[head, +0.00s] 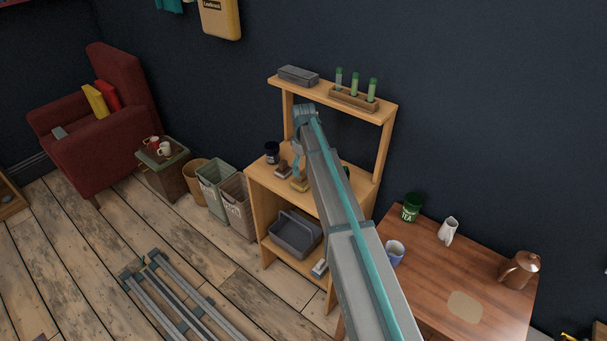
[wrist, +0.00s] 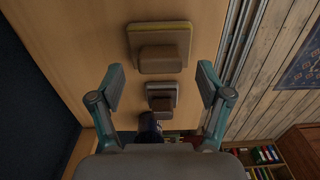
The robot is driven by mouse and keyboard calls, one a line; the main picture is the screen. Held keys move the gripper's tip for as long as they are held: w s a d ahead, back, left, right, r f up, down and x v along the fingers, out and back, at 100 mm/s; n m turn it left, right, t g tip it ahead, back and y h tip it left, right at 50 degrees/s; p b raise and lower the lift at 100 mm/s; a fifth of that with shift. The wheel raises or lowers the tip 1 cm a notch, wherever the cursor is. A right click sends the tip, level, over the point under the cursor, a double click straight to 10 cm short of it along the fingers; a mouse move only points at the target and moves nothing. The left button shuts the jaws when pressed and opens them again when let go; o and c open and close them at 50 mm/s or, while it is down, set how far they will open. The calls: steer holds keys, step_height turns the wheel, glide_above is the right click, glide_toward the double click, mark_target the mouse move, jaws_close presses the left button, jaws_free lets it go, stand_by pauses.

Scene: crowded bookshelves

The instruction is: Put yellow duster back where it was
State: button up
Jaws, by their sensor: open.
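A yellow duster (wrist: 160,30), a brown block handle on a yellow-edged pad, lies on the wooden middle board of the shelf unit. It also shows in the head view (head: 300,185), partly behind my arm. A second, grey-edged duster (wrist: 163,103) lies beside it on the same board, seen left of it in the head view (head: 283,170). My gripper (wrist: 161,86) is open and empty above the board. In the wrist view its fingers flank the space around the grey-edged duster, and the yellow duster is beyond the fingertips. Contact with the board cannot be told.
A dark jar (head: 272,152) stands at the board's left end. A grey box (head: 298,75) and a rack of green tubes (head: 354,97) sit on the top shelf. A grey caddy (head: 295,235) is below.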

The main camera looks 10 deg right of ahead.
mark_target(304, 171)
step_height(304, 171, up, 9)
steer(key=b, duration=0.2)
steer(key=shift+f, duration=0.15)
